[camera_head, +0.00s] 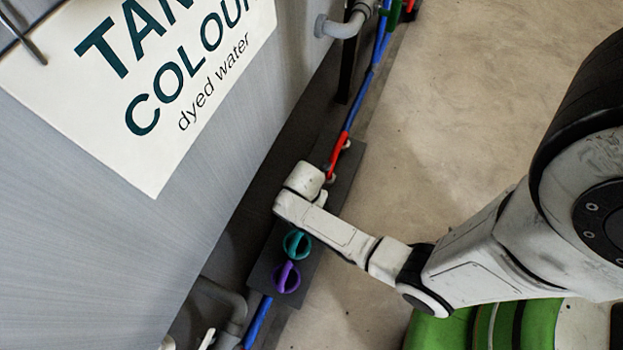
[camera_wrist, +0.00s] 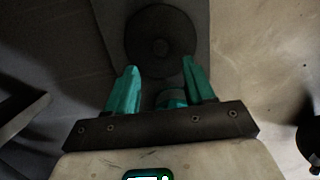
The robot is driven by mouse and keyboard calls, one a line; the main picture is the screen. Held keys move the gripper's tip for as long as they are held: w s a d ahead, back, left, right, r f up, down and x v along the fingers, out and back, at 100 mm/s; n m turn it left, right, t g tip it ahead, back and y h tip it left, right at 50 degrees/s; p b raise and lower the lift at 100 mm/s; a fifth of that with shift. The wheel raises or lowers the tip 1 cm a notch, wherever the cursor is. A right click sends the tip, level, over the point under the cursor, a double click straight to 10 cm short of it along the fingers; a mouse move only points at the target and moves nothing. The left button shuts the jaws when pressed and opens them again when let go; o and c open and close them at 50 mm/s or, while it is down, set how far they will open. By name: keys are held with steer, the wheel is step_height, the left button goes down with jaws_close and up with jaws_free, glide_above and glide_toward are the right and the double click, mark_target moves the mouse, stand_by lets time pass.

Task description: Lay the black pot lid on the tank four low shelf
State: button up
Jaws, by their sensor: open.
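A black round disc with a small centre knob, which looks like the black pot lid (camera_wrist: 160,35), lies flat on a dark grey shelf in the wrist view. My gripper (camera_wrist: 159,66) has teal fingers and is open. Its fingertips appear at the near edge of the lid, one on each side, with nothing clamped between them. I cannot tell the height between fingers and lid. In the head view the low dark shelf (camera_head: 262,272) runs along the tank's foot. My wrist covers part of it and hides the fingers and the lid there.
A teal round piece (camera_head: 297,243) and a purple one (camera_head: 286,277) sit on the shelf. The grey tank wall (camera_head: 60,200) with its sign (camera_head: 150,70) rises on the left. Blue and red pipe (camera_head: 352,118) runs past the shelf.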

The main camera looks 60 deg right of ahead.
steer(key=s+a+r+m, duration=0.2)
steer(key=r+m, duration=0.4)
steer(key=r, duration=0.2)
steer(key=s+a+r+m+y+p, duration=0.1)
steer(key=s+a+r+m, duration=0.1)
steer(key=r+m, duration=0.4)
steer(key=s+a+r+m+t+p, duration=0.1)
steer(key=s+a+r+m, duration=0.1)
steer(key=r+m, duration=0.4)
step_height(320, 180, up, 4)
steer(key=shift+s+a+f+m+y, duration=0.2)
steer(key=shift+s+a+m+y, duration=0.15)
steer(key=shift+s, duration=0.35)
